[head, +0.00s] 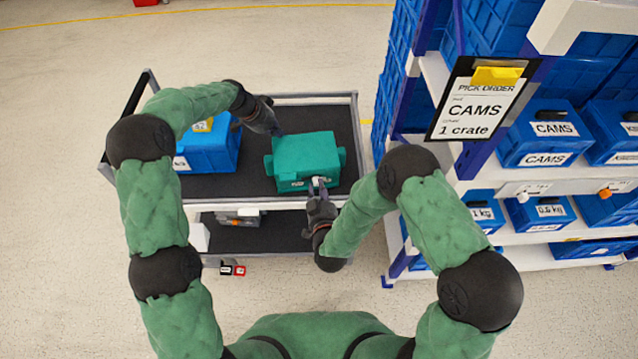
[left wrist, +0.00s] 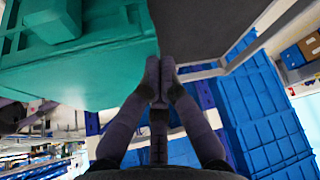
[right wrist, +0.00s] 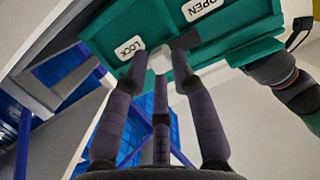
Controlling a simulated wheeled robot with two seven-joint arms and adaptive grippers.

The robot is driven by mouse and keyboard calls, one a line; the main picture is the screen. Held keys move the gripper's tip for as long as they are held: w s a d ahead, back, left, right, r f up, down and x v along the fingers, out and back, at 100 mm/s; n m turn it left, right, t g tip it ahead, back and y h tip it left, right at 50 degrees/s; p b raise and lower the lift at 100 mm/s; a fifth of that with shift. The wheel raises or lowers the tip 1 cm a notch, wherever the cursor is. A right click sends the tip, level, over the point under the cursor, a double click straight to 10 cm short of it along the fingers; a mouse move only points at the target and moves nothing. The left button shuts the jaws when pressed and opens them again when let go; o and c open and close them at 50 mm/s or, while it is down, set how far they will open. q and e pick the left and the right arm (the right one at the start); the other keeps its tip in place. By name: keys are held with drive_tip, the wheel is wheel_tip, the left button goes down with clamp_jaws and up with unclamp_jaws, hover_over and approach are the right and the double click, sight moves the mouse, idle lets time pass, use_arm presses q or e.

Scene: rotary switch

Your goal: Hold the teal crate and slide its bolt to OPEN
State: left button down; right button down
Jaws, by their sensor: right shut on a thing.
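The teal crate (head: 308,155) sits on the cart's dark top shelf. Its front carries a LOCK label (right wrist: 130,48) and an OPEN label (right wrist: 202,9). The bolt's pale knob (right wrist: 160,60) is near the LOCK label. My right gripper (head: 318,187) is at the crate's front, its fingers shut on either side of the knob. My left gripper (head: 277,132) is at the crate's far left corner. In the left wrist view its fingertips (left wrist: 159,62) are together beside the crate wall (left wrist: 100,75); whether they touch it I cannot tell.
A blue crate (head: 208,150) stands left of the teal one on the cart (head: 255,185). A shelf rack with several blue crates (head: 540,140) is at the right. A pick order sign reading CAMS, 1 crate (head: 478,105) hangs there. Floor left of the cart is free.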

use_arm(q)
drive_tip(key=shift+s+d+f, duration=0.1)
drive_tip(key=shift+s+f, duration=0.25)
drive_tip(key=shift+f, duration=0.2)
use_arm(e)
drive_tip(key=shift+s+a, duration=0.1)
drive_tip(key=shift+a, duration=1.15)
drive_tip(key=c, duration=1.2)
unclamp_jaws()
drive_tip(key=shift+o, duration=0.2)
drive_tip(key=shift+s, duration=0.15)
drive_tip(key=v, duration=0.4)
drive_tip(key=shift+s+r, duration=0.1)
drive_tip(key=shift+s, duration=0.25)
use_arm(q)
drive_tip(key=shift+w+r+p, duration=0.2)
drive_tip(key=shift+r+p, duration=0.3)
drive_tip(key=shift+r, duration=0.65)
drive_tip(key=shift+w+r+p, duration=0.1)
drive_tip(key=shift+r+p, duration=0.75)
drive_tip(key=shift+r, duration=1.4)
use_arm(e)
drive_tip(key=shift+r, duration=1.35)
